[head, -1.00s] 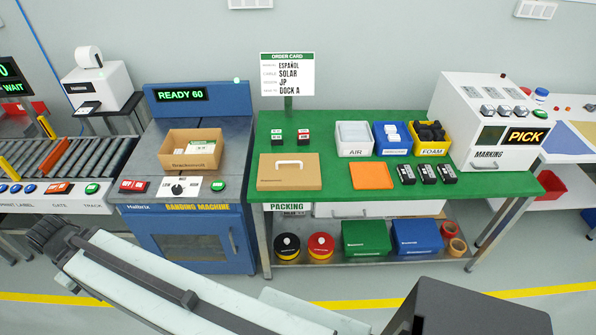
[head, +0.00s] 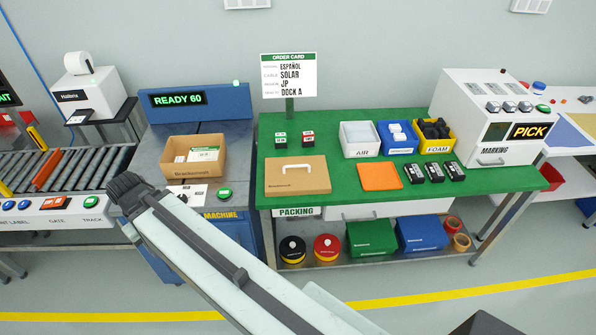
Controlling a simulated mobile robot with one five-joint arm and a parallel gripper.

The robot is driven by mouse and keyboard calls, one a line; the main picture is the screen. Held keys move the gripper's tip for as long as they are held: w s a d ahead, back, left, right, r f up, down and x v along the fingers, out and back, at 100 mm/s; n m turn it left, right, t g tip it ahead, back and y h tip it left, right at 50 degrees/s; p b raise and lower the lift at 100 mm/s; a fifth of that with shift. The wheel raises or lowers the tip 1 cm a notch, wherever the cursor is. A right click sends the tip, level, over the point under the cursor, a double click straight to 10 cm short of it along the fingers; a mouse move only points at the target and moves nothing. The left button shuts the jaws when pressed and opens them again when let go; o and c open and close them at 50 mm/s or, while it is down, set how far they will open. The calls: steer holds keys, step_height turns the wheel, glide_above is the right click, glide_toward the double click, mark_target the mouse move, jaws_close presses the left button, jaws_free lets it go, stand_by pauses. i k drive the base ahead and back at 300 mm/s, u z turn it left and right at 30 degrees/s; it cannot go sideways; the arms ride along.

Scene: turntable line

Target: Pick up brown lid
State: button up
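The brown lid (head: 297,178) lies flat on the left part of the green packing table (head: 340,206), with a white handle (head: 296,168) on its top. My arm reaches up from the bottom of the head view, and its dark end is in front of the banding machine, left of the lid and apart from it. The gripper's fingers cannot be made out, so I cannot tell whether it is open or shut.
An open brown box (head: 193,156) stands on the banding machine (head: 243,205). An orange pad (head: 380,176), several black blocks, and white (head: 359,139), blue (head: 397,138) and yellow (head: 434,136) bins are right of the lid. The order card (head: 288,75) stands behind it.

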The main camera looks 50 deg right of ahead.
mark_target(303, 175)
steer(key=i, duration=0.9)
steer(key=u, duration=0.05)
